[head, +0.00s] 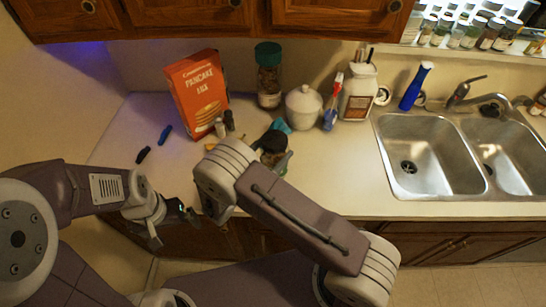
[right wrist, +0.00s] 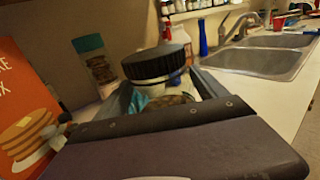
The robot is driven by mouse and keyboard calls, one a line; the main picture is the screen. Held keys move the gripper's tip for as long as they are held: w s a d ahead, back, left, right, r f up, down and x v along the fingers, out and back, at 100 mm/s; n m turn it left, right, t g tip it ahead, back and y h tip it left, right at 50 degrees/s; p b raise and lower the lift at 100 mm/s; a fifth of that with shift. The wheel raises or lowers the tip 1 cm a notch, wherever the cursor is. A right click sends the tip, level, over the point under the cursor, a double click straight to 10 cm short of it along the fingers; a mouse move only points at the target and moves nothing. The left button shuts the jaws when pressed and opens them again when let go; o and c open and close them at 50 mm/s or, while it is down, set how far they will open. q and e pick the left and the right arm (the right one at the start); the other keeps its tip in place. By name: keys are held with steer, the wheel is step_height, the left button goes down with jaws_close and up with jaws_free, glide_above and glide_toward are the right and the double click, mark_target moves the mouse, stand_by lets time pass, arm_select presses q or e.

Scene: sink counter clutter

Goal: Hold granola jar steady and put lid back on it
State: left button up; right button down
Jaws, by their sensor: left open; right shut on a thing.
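The lid shows as a dark round shape in the head view (head: 272,142), partly behind my right arm. My left gripper (head: 173,222) is open and empty, in front of the counter's front edge, left of my right arm.
A red pancake mix box (head: 197,92), teal-lidded jar (head: 268,78), white lidded pot (head: 303,107) and white bottle (head: 358,95) stand at the back. A double sink (head: 420,160) is right. Small dark items (head: 144,154) lie left. The counter's front right is clear.

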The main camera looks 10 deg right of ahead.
steer(key=shift+a, duration=0.1)
steer(key=shift+f+p, duration=0.4)
steer(key=shift+f, duration=1.55)
steer(key=shift+f, duration=0.2)
jaws_free()
